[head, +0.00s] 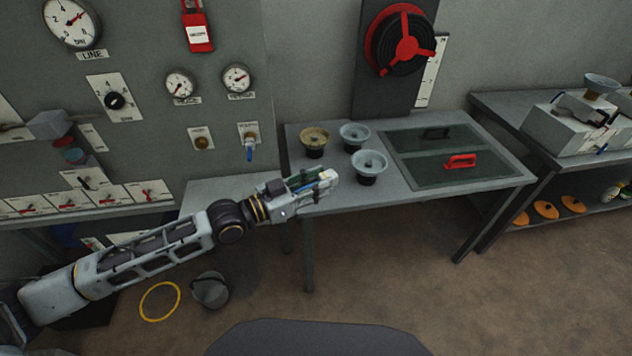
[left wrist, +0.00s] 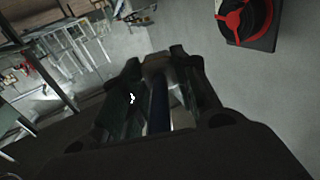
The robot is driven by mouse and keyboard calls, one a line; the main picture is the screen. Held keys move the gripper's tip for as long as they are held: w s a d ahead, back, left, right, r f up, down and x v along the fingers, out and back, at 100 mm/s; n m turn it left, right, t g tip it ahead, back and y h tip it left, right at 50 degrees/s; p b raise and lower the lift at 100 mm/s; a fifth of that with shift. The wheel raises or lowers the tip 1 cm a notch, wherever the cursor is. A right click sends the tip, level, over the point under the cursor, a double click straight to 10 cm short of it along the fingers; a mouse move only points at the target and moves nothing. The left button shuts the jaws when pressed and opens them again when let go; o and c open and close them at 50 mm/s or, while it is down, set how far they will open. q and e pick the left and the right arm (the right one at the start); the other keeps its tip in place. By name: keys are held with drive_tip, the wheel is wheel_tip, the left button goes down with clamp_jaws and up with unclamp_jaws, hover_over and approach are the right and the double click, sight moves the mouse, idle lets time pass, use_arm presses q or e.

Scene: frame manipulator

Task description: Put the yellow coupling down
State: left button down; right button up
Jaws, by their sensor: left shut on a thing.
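A dull yellow, cup-shaped coupling (head: 314,141) stands upright on the grey bench (head: 410,198), at its back left corner. Two similar pale blue-grey couplings stand beside it, one at the back (head: 354,135) and one nearer (head: 369,165). My left gripper (head: 318,183) is over the bench's front left corner, in front of the yellow coupling and apart from it. It is shut on a small pale thing (head: 328,176), mostly hidden by the fingers. In the left wrist view this pale grey thing (left wrist: 159,72) shows between the fingers. My right gripper is out of view.
Dark panels with a black handle (head: 437,133) and a red handle (head: 460,161) fill the bench's right part. A red-spoked wheel (head: 403,40) is behind the bench. A gauge panel (head: 140,65) stands at left. A bucket (head: 210,290) and yellow ring (head: 160,301) are on the floor.

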sight(306, 186)
use_arm(q)
drive_tip(key=shift+w+a+f, duration=0.1)
drive_tip(key=shift+w+f, duration=0.15)
drive_tip(key=shift+w, duration=0.05)
drive_tip(key=shift+w+a+f, duration=0.1)
drive_tip(key=shift+w+f, duration=0.05)
drive_tip(key=shift+w+d+f+m+g+h, duration=0.3)
drive_tip(key=shift+d+f+m+g+h, duration=0.1)
drive_tip(key=shift+d+m+g, duration=0.15)
idle(0.4)
drive_tip(key=shift+w+f+g, duration=0.25)
drive_tip(key=shift+f+g, duration=0.1)
idle(0.5)
drive_tip(key=shift+a+r+m+g+h, duration=0.1)
drive_tip(key=shift+a+m+g+h, duration=0.2)
drive_tip(key=shift+m+g, duration=0.15)
idle(0.4)
drive_tip(key=shift+s+a+m+g, duration=0.1)
drive_tip(key=shift+a+m+g, duration=0.15)
drive_tip(key=shift+g, duration=0.2)
drive_tip(key=shift+s+a+m+g+h, duration=0.15)
drive_tip(key=shift+a+m+g+h, duration=0.2)
drive_tip(key=shift+m+g, duration=0.4)
drive_tip(key=shift+s+a+m+g+h, duration=0.2)
drive_tip(key=shift+a+m+g, duration=0.25)
drive_tip(key=shift+g, duration=0.55)
drive_tip(key=shift+s+a+m+g+h, duration=0.1)
drive_tip(key=shift+a+m+g+h, duration=0.15)
drive_tip(key=shift+a+m+g, duration=0.45)
drive_tip(key=shift+d, duration=0.3)
